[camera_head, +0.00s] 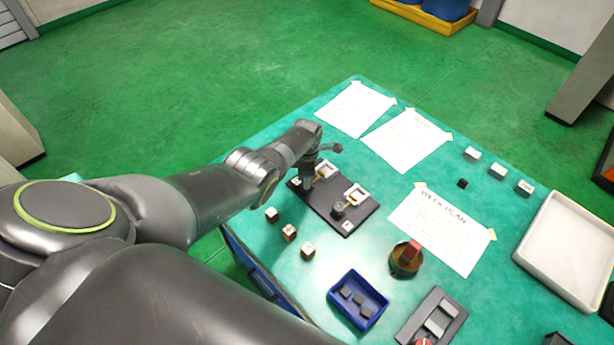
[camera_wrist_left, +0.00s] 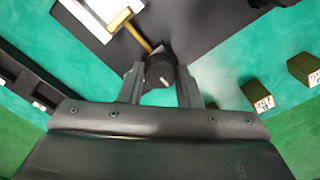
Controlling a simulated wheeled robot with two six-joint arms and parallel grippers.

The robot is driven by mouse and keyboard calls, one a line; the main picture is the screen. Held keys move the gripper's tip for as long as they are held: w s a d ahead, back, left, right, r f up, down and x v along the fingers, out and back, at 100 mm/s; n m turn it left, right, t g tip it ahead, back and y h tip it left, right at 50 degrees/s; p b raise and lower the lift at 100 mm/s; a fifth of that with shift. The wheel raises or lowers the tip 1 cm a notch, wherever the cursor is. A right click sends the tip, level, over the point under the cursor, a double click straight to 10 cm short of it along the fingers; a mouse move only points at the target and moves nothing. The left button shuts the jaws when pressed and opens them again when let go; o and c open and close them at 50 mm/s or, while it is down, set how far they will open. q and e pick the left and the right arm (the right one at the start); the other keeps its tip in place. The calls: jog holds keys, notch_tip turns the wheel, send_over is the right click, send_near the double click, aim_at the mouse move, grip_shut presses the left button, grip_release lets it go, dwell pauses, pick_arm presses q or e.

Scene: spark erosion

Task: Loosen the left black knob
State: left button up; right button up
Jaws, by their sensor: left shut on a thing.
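A dark plate (camera_head: 364,213) lies on the green table and carries two white clamp-like frames. The left black knob (camera_wrist_left: 160,69) is at the end of a brass rod from a white frame (camera_wrist_left: 101,14). My left gripper (camera_head: 308,181) points down over the left side of the plate and mostly hides this knob in the head view. In the left wrist view, my left gripper's fingers (camera_wrist_left: 161,86) are shut on the knob, one on each side. The right knob (camera_head: 338,208) stands free beside its white frame (camera_head: 356,194). My right gripper is not in view.
Several small wooden blocks (camera_head: 289,232) stand in front of the plate. A blue tray (camera_head: 376,318) with dark pieces and a red-topped round switch (camera_head: 405,262) are nearer. Taped papers (camera_head: 405,140) lie behind and to the right. A white tray (camera_head: 545,262) is at the right.

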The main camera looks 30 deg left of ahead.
pick_arm(q)
jog(key=shift+w+r, duration=0.1)
jog(key=o, duration=1)
jog(key=shift+c, duration=0.2)
notch_tip(320, 180, up, 3)
jog(key=shift+r+p, duration=0.15)
jog(key=shift+p, duration=1)
jog(key=shift+b, duration=0.35)
notch_tip(320, 180, up, 14)
jog(key=b, duration=0.1)
